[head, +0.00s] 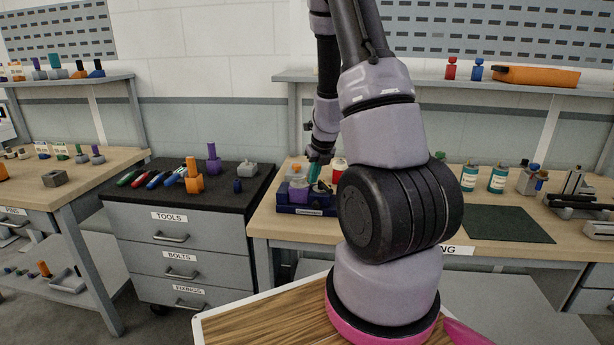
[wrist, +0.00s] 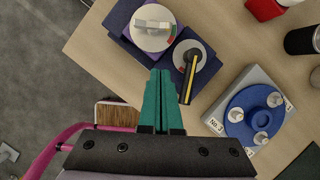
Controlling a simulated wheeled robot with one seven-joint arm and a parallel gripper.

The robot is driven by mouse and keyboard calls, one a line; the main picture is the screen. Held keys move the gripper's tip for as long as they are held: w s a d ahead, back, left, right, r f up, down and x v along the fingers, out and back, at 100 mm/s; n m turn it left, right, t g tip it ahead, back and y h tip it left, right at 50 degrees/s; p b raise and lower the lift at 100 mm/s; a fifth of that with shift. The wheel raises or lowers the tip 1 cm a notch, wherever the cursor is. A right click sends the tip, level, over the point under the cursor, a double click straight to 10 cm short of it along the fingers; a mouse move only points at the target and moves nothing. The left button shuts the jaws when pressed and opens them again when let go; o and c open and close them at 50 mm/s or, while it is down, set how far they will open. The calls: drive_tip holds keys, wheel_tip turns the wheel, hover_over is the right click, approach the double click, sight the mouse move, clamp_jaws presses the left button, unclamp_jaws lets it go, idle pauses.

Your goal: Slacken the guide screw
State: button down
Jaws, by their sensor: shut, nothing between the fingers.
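A dark blue and purple fixture (wrist: 119,20) stands on the wooden bench; in the head view its blue base (head: 292,208) is left of my arm. On it, the wrist view shows a white round dial (wrist: 153,41) with a grey bar and red and green marks. Beside it is a grey disc (wrist: 203,57) with a black and yellow lever (wrist: 188,82). I cannot tell which part is the guide screw. My gripper (wrist: 160,72) has teal fingers, shut and empty, over the fixture's near edge, left of the lever. It also shows in the head view (head: 313,182).
A grey block (wrist: 225,101) with a blue disc and several white knobs, labelled "No. 3", stands right of the fixture. A red item (wrist: 265,8) and a black cylinder (wrist: 301,41) are at upper right. The tool cabinet (head: 165,220) stands left of the bench.

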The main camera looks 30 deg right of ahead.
sight(304, 179)
drive_tip(key=shift+w+f, duration=0.25)
drive_tip(key=shift+w, duration=0.55)
drive_tip(key=shift+w+f, duration=0.3)
drive_tip(key=shift+w, duration=0.45)
drive_tip(key=shift+w+f, duration=0.25)
drive_tip(key=shift+w, duration=0.55)
drive_tip(key=shift+w+n+y, duration=0.3)
drive_tip(key=shift+w+n, duration=0.15)
drive_tip(key=shift+n, duration=0.25)
drive_tip(key=shift+w+d+n+y, duration=0.1)
drive_tip(key=shift+w+n+y, duration=0.15)
drive_tip(key=shift+n, duration=0.55)
drive_tip(key=shift+w+d+n+g+y, duration=0.15)
drive_tip(key=shift+n+y, duration=0.15)
drive_tip(key=shift+n, duration=0.45)
drive_tip(key=shift+w+a+n+g+y, duration=0.15)
drive_tip(key=shift+n+y, duration=0.1)
drive_tip(key=shift+n, duration=0.5)
drive_tip(key=shift+d, duration=0.1)
drive_tip(key=shift+w+r, duration=0.1)
